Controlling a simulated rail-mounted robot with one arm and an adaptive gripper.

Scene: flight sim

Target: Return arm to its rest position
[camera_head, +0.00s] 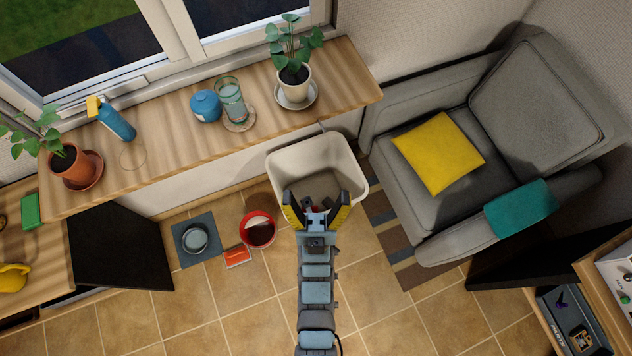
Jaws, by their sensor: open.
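My gripper (317,207) is open, its two yellow-and-black fingers spread at the near edge of a white bin (288,164). From this top view I cannot tell how high above the bin's opening the fingers are. Some dark and reddish items show inside the bin between and beyond the fingers, partly hidden by the gripper. My arm stretches straight up the picture from the bottom edge to the bin.
A wooden sill (175,140) holds two potted plants, a spray bottle (116,122), a blue round pot and a glass. A grey armchair (400,200) stands right. A red bucket (258,214) and a bowl on a mat lie left. Tiled floor is clear below.

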